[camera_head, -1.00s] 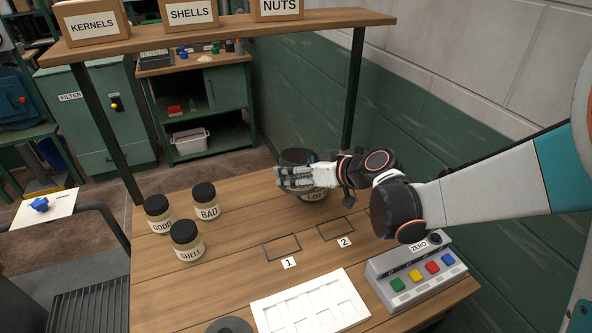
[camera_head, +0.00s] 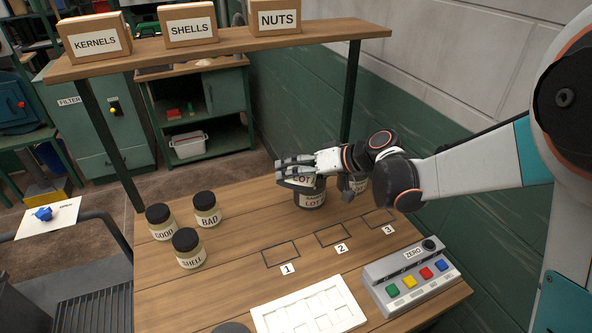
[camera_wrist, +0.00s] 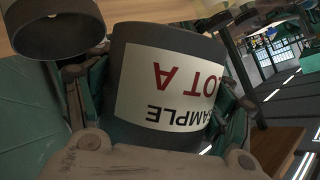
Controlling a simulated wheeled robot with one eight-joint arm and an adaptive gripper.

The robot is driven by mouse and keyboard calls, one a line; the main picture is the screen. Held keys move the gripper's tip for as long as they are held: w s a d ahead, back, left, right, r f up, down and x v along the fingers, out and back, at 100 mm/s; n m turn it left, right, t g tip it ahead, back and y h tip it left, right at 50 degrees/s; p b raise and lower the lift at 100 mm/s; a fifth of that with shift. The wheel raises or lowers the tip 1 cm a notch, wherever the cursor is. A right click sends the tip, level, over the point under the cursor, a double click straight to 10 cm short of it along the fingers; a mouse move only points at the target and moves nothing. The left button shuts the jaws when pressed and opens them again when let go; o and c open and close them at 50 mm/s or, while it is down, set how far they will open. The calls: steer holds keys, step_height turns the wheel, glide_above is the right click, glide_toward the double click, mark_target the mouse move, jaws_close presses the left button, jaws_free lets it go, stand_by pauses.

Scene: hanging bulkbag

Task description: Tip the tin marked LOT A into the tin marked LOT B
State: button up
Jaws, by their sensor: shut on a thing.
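My gripper (camera_head: 297,168) is shut on the LOT A tin (camera_wrist: 168,85), a dark grey tin with a white label and red letters. In the wrist view the label appears upside down, between my fingers. In the head view part of the held tin's label (camera_head: 303,181) shows below my fingers. Right under it is a dark tin (camera_head: 312,199) labelled SAMPLE LOT, its last letter unreadable. Another labelled tin (camera_head: 352,184) is to the right, partly hidden by my wrist. An open dark tin (camera_wrist: 55,28) shows at the wrist view's upper left. The held tin's contents are hidden.
Jars marked GOOD (camera_head: 161,222), BAD (camera_head: 207,210) and SHELL (camera_head: 189,249) stand left on the table. Outlined spots 1, 2 and 3 are empty. A white tray (camera_head: 262,318) and a ZERO button box (camera_head: 420,283) are in front. A shelf (camera_head: 240,41) spans overhead.

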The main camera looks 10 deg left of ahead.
steer(key=shift+r+m+g, duration=0.3)
steer(key=shift+m+g, duration=0.2)
steer(key=shift+g, duration=0.1)
steer(key=shift+w+f+m+g+y, duration=0.1)
steer(key=shift+w+m+g+y, duration=0.15)
steer(key=shift+m+g, duration=0.65)
steer(key=shift+f+m+g+b, duration=0.1)
steer(key=shift+m+g+b, duration=0.25)
steer(key=shift+m+g, duration=0.2)
steer(key=shift+w+d+f+m+g+y+b, duration=0.1)
steer(key=shift+w+f+m+g+y+b, duration=0.2)
steer(key=shift+m+g+b, duration=0.25)
steer(key=shift+w+d+f+m+g+y+b, duration=0.1)
steer(key=shift+w+f+m+g+y+b, duration=0.15)
steer(key=shift+m+g+b, duration=0.25)
steer(key=shift+w+r+m+g+y+b, duration=0.35)
steer(key=shift+w+m+g, duration=0.1)
steer(key=shift+m, duration=0.2)
steer(key=shift+w+r+m+g+y+b, duration=0.25)
steer(key=shift+w+m+g+y, duration=0.15)
steer(key=shift+m, duration=0.25)
